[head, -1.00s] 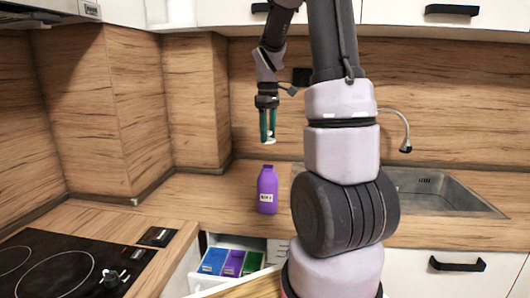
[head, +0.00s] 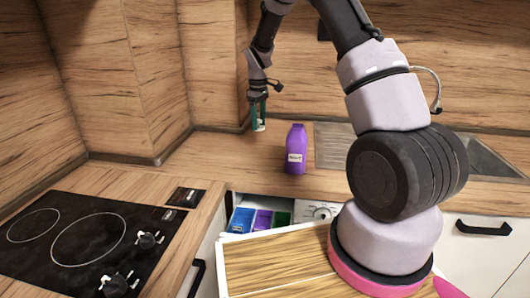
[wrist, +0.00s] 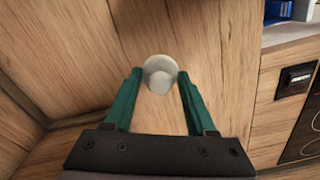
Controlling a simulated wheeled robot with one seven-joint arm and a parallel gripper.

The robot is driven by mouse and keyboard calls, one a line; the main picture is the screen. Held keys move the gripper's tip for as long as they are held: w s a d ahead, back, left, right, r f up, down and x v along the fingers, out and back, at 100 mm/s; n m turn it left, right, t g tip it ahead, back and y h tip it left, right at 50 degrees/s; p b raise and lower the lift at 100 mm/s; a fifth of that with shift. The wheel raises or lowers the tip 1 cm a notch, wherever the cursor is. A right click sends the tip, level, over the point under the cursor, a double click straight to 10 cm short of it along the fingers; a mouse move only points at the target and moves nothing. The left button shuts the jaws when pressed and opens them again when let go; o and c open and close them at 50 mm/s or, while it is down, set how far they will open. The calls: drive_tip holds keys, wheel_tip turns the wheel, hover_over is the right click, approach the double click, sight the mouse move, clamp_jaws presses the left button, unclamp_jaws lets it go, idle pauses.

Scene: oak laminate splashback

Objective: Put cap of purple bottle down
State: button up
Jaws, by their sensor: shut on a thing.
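The purple bottle (head: 296,150) stands upright and open-topped, with a white label, on the wooden counter in the head view. My gripper (head: 258,126) is to the left of the bottle, pointing down close to the counter. Its green fingers are shut on the pale cap (head: 259,127), a small round whitish piece. In the wrist view the cap (wrist: 160,73) sits between the two fingertips with bare wood behind it. Whether the cap touches the counter I cannot tell. The bottle is not in the wrist view.
A black cooktop (head: 85,240) with knobs is at the front left. An open drawer holds blue, purple and green boxes (head: 262,221). The sink (head: 335,148) is to the right, partly behind my arm. The counter left of the bottle is clear.

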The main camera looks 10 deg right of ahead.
sight(259, 153)
wheel_tip(259, 153, down, 10)
drive_tip(key=shift+w+a+f, duration=0.1)
drive_tip(key=shift+f, duration=0.05)
idle(0.3)
drive_tip(key=shift+f, duration=0.1)
drive_tip(key=o, duration=1.3)
